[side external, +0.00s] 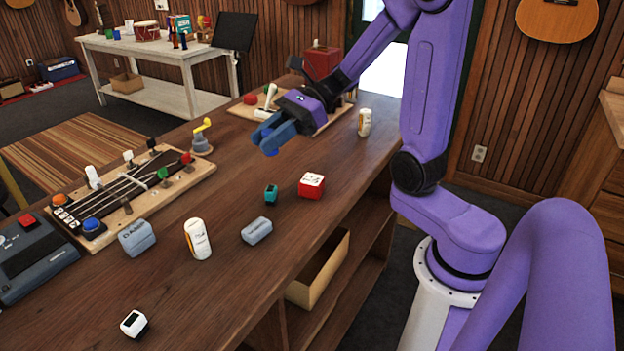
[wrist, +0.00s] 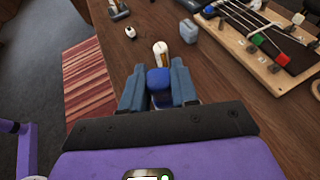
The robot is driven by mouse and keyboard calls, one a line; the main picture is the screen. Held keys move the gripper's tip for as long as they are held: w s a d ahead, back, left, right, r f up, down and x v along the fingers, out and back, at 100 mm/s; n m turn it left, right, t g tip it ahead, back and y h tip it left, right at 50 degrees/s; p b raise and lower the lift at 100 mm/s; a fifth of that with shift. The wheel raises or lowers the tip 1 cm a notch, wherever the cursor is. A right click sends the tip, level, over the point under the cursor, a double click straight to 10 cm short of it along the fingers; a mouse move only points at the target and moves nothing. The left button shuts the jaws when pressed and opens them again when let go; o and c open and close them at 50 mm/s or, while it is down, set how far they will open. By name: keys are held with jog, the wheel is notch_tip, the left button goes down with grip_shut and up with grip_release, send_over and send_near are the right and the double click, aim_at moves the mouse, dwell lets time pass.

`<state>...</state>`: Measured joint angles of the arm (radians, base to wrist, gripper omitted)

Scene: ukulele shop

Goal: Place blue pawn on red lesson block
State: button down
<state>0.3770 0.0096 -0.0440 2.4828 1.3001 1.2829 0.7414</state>
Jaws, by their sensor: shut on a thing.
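My gripper (side external: 272,131) is above the wooden table, beyond and left of the red lesson block in the side view. Its fingers, also seen in the wrist view (wrist: 157,90), are shut on the blue pawn (wrist: 158,79).
Near the red block are a small teal-and-dark item (side external: 271,194), a grey-blue block (side external: 257,230) and a white bottle (side external: 198,239). A second bottle (side external: 364,122) stands farther back. A stringed fretboard board (side external: 130,190) lies left. Bare wood surrounds the red block.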

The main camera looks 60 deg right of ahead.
jog(key=s+d+m+t, duration=0.2)
jog(key=s+d, duration=0.3)
jog(key=d, duration=0.3)
jog(key=shift+s+m+t+h, duration=1.4)
jog(key=shift+s+h, duration=0.1)
jog(key=shift+s, duration=3.95)
send_over(312, 179)
jog(key=s, duration=0.1)
jog(key=f, duration=0.7)
jog(key=shift+a+f, duration=0.2)
jog(key=shift+f, duration=0.1)
jog(key=shift+w+d+f, duration=0.1)
jog(key=shift+w+f, duration=0.25)
jog(key=shift+f, duration=0.15)
jog(key=shift+w+f, duration=0.15)
jog(key=shift+f, duration=1.6)
jog(key=c, duration=0.9)
grip_release()
jog(key=shift+o, duration=0.2)
